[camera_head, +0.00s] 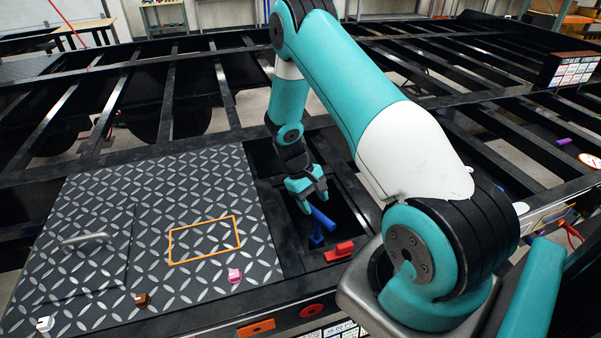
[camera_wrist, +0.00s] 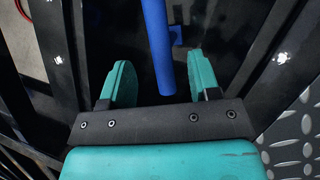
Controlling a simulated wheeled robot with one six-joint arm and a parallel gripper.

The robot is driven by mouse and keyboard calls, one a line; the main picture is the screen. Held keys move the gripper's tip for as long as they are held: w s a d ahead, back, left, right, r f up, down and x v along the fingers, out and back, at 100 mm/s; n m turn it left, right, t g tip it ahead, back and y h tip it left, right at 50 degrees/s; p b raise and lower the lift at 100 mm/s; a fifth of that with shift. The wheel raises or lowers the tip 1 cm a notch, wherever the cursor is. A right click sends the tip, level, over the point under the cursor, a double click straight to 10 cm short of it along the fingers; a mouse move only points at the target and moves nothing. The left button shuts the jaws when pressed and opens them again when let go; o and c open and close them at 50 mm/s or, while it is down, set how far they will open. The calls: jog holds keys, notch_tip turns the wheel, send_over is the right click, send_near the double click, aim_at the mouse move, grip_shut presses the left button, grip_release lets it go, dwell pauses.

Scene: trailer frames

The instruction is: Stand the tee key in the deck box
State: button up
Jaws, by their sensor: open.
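The blue tee key (camera_head: 322,218) is in the dark open deck box (camera_head: 345,212), just below my gripper. Its round bar slants down to the right, with a smaller blue part under it near the box floor. Whether its foot is seated or upright is unclear. My gripper (camera_head: 314,202) is open and points down over the box. In the wrist view the blue bar (camera_wrist: 158,50) reaches between the two teal fingers (camera_wrist: 163,85), nearer the right one, with gaps visible on both sides. A small blue piece (camera_wrist: 177,36) shows beside the bar.
A red clamp-like piece (camera_head: 339,252) sits on the box's front edge. Left is a diamond-plate deck (camera_head: 150,215) with an orange outlined rectangle (camera_head: 204,240), a pink piece (camera_head: 235,275), a brown piece (camera_head: 142,299) and a white piece (camera_head: 45,323). Dark frame beams surround the box.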

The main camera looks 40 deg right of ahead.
jog(key=b+v, duration=0.3)
jog(key=v, duration=1)
jog(key=a+r+n+t, duration=0.2)
jog(key=a+r, duration=0.5)
jog(key=a, duration=0.2)
jog(key=s+a+r+n+t+y, duration=0.1)
jog(key=s+a+r, duration=0.4)
jog(key=s+a, duration=0.5)
jog(key=s+a+r+n+t+y, duration=0.1)
jog(key=s+a+r+n+y, duration=0.3)
jog(key=s+a, duration=0.6)
notch_tip(320, 180, up, 2)
jog(key=shift+s+a+r+n+t, duration=0.15)
jog(key=shift+s+a+n+t, duration=0.3)
jog(key=shift+s, duration=0.6)
